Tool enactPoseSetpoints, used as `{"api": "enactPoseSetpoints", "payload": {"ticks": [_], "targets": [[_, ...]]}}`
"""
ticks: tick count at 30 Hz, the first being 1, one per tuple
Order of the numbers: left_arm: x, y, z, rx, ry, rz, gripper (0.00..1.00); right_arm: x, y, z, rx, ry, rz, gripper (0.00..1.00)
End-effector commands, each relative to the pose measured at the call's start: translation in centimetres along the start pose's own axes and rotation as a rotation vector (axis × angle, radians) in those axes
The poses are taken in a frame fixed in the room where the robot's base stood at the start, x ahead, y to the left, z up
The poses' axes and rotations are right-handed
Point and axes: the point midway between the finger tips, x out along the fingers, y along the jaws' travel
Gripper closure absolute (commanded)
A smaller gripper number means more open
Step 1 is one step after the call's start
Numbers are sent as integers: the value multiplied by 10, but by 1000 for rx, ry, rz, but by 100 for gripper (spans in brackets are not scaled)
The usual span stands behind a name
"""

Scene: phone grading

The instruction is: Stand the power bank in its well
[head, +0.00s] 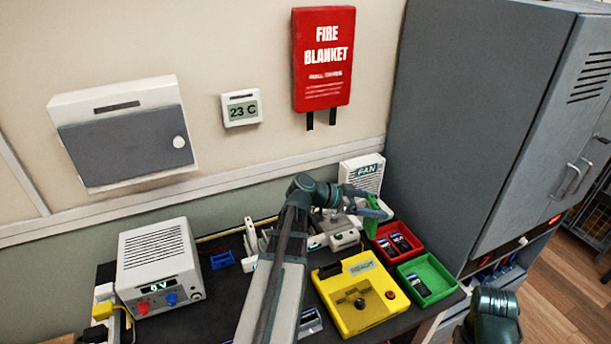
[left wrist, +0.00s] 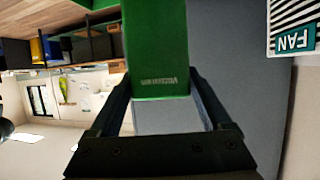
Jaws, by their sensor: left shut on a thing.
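The power bank (head: 371,223) is a green block with pale lettering, which shows large in the left wrist view (left wrist: 157,50). My left gripper (head: 375,210) is shut on it, with one finger on each side. It is held near the pale apparatus at the back of the bench, left of and above the red tray. I cannot make out the well; part of the bench is hidden behind my left arm. My right gripper is out of view.
A yellow box (head: 340,308) stands in front of the pale apparatus (head: 338,237). A red tray (head: 381,249) and a green tray (head: 436,296) hold small dark items. A fan unit (head: 361,172) stands behind. A power supply (head: 157,255) is at left, a grey cabinet (head: 470,120) at right.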

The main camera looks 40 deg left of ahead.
Motion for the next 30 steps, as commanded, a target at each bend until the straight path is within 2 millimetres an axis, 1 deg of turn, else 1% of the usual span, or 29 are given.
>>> {"api": "enactPoseSetpoints", "payload": {"ticks": [1,3,7,9,12,15,18,25,30], "targets": [[-21,-29,4,-14,1,-34,88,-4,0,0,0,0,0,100],[-47,-56,12,-28,1,-68,88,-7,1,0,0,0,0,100],[-92,-94,26,-51,2,-123,88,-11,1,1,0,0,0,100],[-112,-109,33,-60,3,-146,88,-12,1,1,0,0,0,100],[-135,-124,40,-69,3,-170,88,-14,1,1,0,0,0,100],[-150,-133,45,-75,4,-186,88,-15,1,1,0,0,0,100],[-157,-136,48,-78,5,-193,88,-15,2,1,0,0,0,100],[-158,-136,50,-79,5,-194,88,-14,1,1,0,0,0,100],[-155,-136,56,-79,5,-194,88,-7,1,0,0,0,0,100]]}}
